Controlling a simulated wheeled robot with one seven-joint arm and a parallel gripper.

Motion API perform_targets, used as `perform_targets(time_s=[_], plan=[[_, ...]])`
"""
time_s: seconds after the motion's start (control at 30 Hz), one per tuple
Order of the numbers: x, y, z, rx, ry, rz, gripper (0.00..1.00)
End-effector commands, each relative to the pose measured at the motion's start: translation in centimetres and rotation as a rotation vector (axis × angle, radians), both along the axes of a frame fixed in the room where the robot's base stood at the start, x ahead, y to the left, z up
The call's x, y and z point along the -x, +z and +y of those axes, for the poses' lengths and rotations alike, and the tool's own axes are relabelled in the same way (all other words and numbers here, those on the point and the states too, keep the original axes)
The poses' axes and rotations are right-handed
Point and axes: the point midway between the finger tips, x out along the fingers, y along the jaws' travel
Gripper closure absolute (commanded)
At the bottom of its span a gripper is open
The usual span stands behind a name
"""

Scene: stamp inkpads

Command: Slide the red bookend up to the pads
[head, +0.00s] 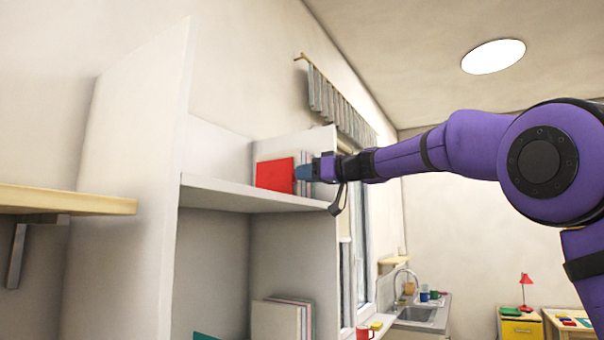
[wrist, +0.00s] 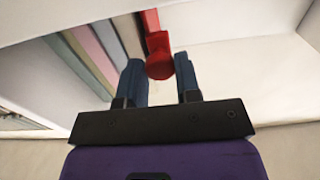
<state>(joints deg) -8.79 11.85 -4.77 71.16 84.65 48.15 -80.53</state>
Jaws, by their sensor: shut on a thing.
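The red bookend (head: 275,174) stands on the upper shelf of the white unit, its red face showing in the head view. In the wrist view its rounded red knob (wrist: 160,65) sits between my two blue fingers. My gripper (wrist: 160,78) is shut on this knob; it also shows in the head view (head: 318,169). A row of upright pads (wrist: 92,52), in green, pink, grey and brown, stands just left of the bookend in the wrist view. The brown one is closest to the bookend; I cannot tell if they touch. In the head view the pads are mostly hidden.
The white shelf board (head: 250,197) has bare room right of the bookend in the wrist view. A tall white side panel (head: 130,180) bounds the unit on the left. More upright items (head: 280,318) stand on a lower shelf. A wooden wall shelf (head: 65,200) is at far left.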

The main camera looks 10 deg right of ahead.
Motion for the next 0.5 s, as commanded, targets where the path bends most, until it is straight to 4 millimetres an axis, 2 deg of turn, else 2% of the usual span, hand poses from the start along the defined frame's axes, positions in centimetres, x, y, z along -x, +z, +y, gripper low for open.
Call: perform_targets(time_s=[0.23,0.27,0.3,0.33,0.37,0.5], plan=[[0.03,0.07,-0.01,-0.001,0.000,-0.001,1.00],[0.03,0.07,-0.01,-0.001,0.000,-0.001,0.62],[0.03,0.06,-0.01,0.000,0.000,-0.001,0.53],[0.03,0.06,0.00,0.000,0.000,-0.001,0.46],[0.04,0.06,0.00,0.000,0.000,-0.001,0.44],[0.03,0.03,0.01,0.000,0.000,0.000,0.44]])
